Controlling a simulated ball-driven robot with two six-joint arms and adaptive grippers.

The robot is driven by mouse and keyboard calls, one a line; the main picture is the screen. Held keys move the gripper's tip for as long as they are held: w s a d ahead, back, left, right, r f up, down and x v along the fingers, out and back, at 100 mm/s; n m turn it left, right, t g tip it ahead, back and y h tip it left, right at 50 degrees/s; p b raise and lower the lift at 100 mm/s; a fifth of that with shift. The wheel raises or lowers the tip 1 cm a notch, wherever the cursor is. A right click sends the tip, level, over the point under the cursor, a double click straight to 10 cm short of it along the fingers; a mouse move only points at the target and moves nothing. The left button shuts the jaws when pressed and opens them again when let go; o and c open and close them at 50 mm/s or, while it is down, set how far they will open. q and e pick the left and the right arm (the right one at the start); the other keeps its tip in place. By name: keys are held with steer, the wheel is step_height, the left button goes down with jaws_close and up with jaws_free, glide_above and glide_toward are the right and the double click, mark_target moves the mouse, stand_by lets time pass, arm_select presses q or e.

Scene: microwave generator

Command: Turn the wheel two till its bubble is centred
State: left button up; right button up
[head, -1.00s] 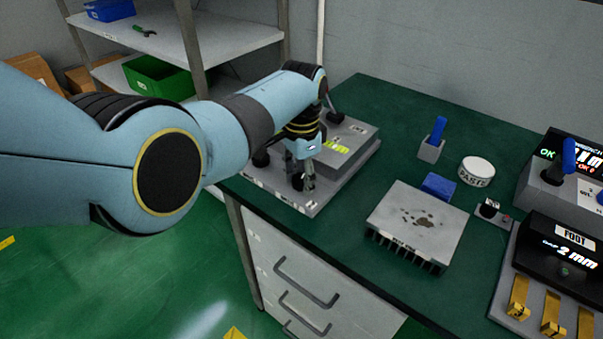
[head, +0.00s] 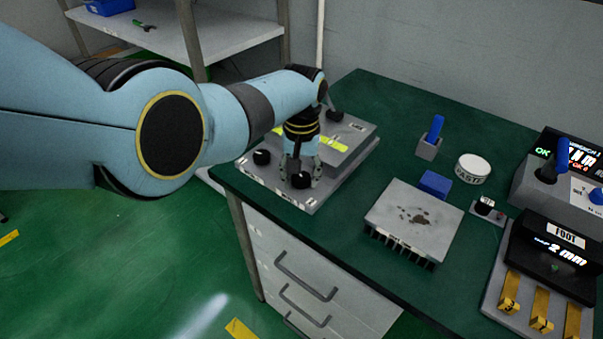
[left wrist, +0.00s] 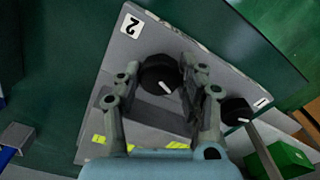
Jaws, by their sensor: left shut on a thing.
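Wheel two (head: 300,180) is a black round knob with a white pointer line, on the front right corner of a grey levelling plate (head: 288,193). In the left wrist view, wheel two (left wrist: 158,73) sits between my fingers, beside the label "2" (left wrist: 131,25). My left gripper (head: 301,182) is shut on it, with one finger on each side; it also shows in the left wrist view (left wrist: 160,76). Yellow-green bubble vials (head: 336,142) lie on the plate, partly hidden by my gripper. The bubbles are too small to make out.
Wheel one (head: 262,157) is another black knob on the plate's left corner, close to my gripper. A finned heat sink (head: 413,218), a blue block (head: 435,184) and a paste tin (head: 473,168) stand to the right. The bench edge is in front.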

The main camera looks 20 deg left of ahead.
mark_target(302, 177)
arm_select(q)
steer(key=shift+n, duration=0.9)
steer(key=o, duration=1.2)
step_height(302, 177, up, 12)
steer(key=shift+r, duration=0.1)
